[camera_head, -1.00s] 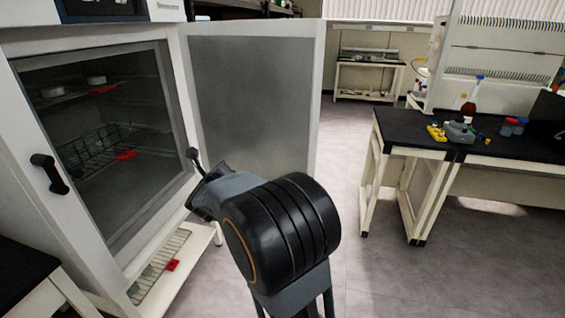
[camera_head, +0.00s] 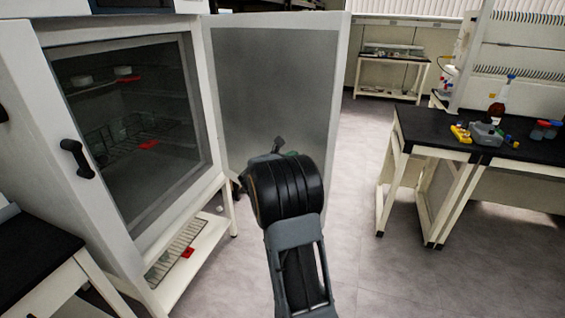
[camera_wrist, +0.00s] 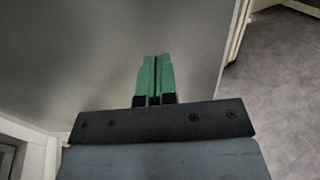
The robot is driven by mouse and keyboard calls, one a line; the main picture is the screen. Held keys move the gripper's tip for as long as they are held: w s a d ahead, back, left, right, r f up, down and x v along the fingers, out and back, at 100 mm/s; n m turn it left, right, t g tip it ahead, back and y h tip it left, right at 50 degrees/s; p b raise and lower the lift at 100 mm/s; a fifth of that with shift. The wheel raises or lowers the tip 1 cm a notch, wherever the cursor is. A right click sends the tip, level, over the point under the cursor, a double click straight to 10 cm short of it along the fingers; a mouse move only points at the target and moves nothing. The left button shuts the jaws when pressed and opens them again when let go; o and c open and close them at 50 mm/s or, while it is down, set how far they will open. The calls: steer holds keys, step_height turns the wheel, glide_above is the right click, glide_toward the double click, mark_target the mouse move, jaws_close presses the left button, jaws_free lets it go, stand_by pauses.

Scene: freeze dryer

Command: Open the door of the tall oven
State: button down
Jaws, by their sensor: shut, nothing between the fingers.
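The tall oven (camera_head: 32,75) is a white cabinet at the left of the head view. Its dark front window (camera_head: 180,130) shows wire shelves inside; I cannot tell whether glass covers it. A black handle (camera_head: 77,158) sits on the white frame left of the window. A white-edged door with a grey panel (camera_head: 265,85) stands swung out at the cabinet's right side. My gripper (camera_head: 291,153) is in front of this panel, mostly hidden behind my wrist. In the wrist view its green fingers (camera_wrist: 155,72) are together and empty, with the panel behind; contact is unclear.
A black-topped bench (camera_head: 425,130) with small lab items stands at the right. A dark-topped table (camera_head: 30,260) is at the lower left. A low shelf with a rack (camera_head: 180,245) is under the oven. Grey floor (camera_head: 355,200) is clear between oven and bench.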

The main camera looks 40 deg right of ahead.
mark_target(305, 149)
steer(key=shift+w+d+p, duration=0.15)
steer(key=shift+w+d, duration=0.05)
steer(key=shift+d, duration=1.05)
steer(key=shift+w+d+p, duration=0.15)
steer(key=shift+w+d, duration=0.05)
steer(key=shift+d, duration=1.05)
